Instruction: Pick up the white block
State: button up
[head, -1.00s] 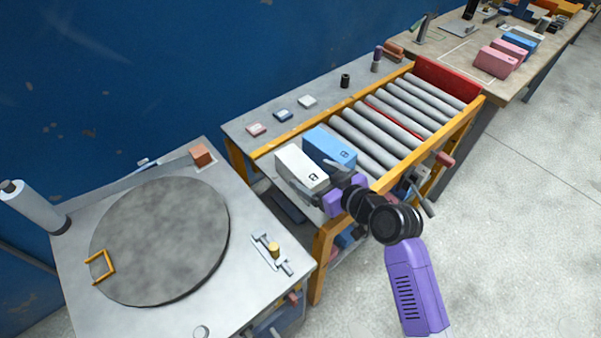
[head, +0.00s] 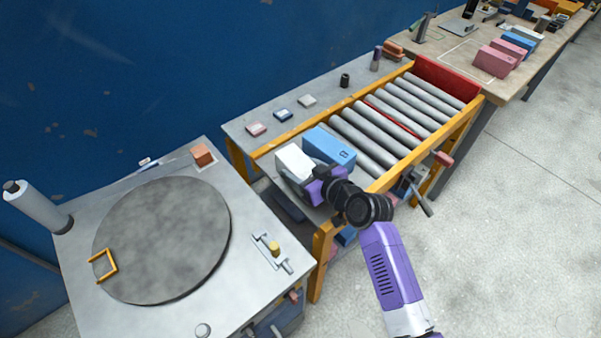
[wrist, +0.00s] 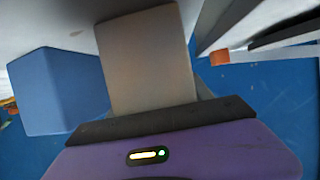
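The white block (head: 294,160) stands at the near left end of the roller conveyor, beside a blue block (head: 329,148). My gripper (head: 301,178) is at the white block's near end. One finger shows along the block's left side. The other side is partly hidden by my purple gripper body, and no firm grip shows. In the wrist view the white block (wrist: 147,62) is straight ahead of the gripper's dark front edge, with the blue block (wrist: 57,92) close on its left.
The roller conveyor (head: 396,118) has a yellow frame (head: 372,184). Small coloured pieces (head: 283,115) lie on the grey shelf behind. A round-plate table (head: 165,240) stands at left. More blocks (head: 497,60) sit on the far bench. Open floor lies at right.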

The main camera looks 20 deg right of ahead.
grip_shut()
jog(key=shift+r, duration=0.1)
jog(key=shift+r, duration=0.1)
